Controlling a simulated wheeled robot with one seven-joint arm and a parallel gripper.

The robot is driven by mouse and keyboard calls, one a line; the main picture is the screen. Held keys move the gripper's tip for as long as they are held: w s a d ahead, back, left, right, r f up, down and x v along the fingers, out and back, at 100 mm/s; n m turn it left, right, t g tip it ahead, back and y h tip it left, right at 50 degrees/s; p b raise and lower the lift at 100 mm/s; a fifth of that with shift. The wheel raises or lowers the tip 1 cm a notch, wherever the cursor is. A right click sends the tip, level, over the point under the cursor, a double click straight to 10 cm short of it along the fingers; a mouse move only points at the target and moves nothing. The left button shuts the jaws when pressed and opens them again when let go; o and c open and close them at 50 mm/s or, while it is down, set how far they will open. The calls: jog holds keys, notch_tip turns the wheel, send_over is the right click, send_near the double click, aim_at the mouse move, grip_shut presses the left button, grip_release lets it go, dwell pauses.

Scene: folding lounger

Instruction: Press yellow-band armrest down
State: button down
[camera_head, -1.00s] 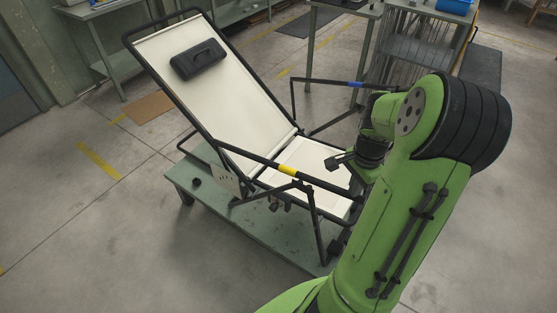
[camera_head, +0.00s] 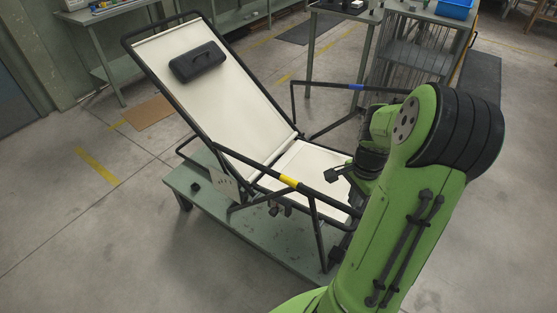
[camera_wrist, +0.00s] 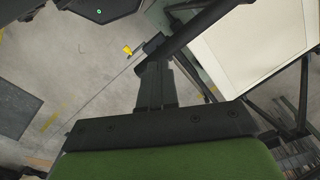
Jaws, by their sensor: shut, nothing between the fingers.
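The folding lounger has a cream back (camera_head: 215,95) and a cream seat (camera_head: 318,168) on a black tube frame. Its near armrest (camera_head: 262,170) carries a yellow band (camera_head: 289,181) and slopes down to the right in the head view. The far armrest has a blue band (camera_head: 356,87). My gripper (camera_head: 334,174) is shut and empty, over the seat just behind the near armrest's front part in the picture. In the wrist view my fingers (camera_wrist: 155,50) meet a dark bar (camera_wrist: 200,32) at their tips; contact is unclear. A small yellow patch (camera_wrist: 127,50) shows beside them.
The lounger stands on a low green platform (camera_head: 245,228). A black headrest pillow (camera_head: 197,62) lies on its back. Workbenches and a wire rack (camera_head: 405,60) stand behind. The floor left of the platform is clear. My green arm covers much of the right side.

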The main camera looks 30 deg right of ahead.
notch_tip(320, 180, up, 7)
jog(key=p, duration=0.5)
jog(key=shift+f, duration=0.15)
jog(key=w+a+r+n+t+h, duration=0.2)
jog(key=a+r+n, duration=0.85)
jog(key=a, duration=0.55)
jog(key=s+a+r+n+t+y, duration=0.2)
jog(key=s+a+r+n+t, duration=0.1)
jog(key=s+a+n, duration=0.4)
jog(key=a+r+n, duration=0.1)
jog(key=a+n, duration=0.1)
jog(key=a, duration=0.1)
jog(key=shift+a+r+t, duration=0.3)
jog(key=shift+r, duration=0.05)
jog(key=shift+s, duration=0.1)
